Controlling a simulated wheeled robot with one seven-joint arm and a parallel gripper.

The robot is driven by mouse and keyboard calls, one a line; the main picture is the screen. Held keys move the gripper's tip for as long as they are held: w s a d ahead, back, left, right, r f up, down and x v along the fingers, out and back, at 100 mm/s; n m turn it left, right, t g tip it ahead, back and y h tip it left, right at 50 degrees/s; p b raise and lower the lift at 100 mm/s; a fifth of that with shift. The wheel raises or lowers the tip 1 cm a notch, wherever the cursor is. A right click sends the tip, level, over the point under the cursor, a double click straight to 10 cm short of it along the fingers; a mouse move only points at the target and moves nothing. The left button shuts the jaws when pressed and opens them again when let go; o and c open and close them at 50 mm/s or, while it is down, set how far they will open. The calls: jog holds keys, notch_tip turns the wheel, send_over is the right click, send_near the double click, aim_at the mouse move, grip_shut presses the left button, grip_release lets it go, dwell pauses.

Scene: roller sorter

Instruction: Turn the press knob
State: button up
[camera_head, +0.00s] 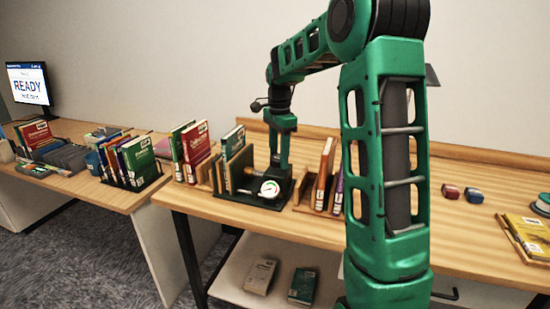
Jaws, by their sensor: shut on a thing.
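The press (262,200) is a small dark device with a round white dial gauge (269,188) on its front, standing on the wooden table next to a row of upright books. My green gripper (279,166) reaches straight down onto the back right of the press, just above and behind the gauge. It is shut at the press. The press knob between the fingers is too small and too hidden to make out. A brownish cylinder (256,173) lies just left of the fingers.
Upright books (233,160) stand close left of the press, and more books in a wooden holder (325,175) stand close right. Red and blue small items (461,192) and a yellow book (527,236) lie at right. A monitor (28,84) reads READY.

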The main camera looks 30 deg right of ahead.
aim_at(277, 157)
jog(key=m, duration=0.4)
jog(key=shift+a+f+m, duration=0.1)
jog(key=shift+a+m, duration=0.1)
jog(key=shift+m, duration=0.1)
jog(key=m, duration=0.3)
jog(key=shift+m, duration=0.3)
jog(key=m, duration=0.4)
jog(key=shift+m, duration=1.8)
jog(key=shift+w+m, duration=0.1)
jog(key=shift+m, duration=0.2)
jog(key=o, duration=1.1)
jog(key=shift+d, duration=0.1)
jog(key=shift+c, duration=0.2)
notch_tip(277, 157, up, 11)
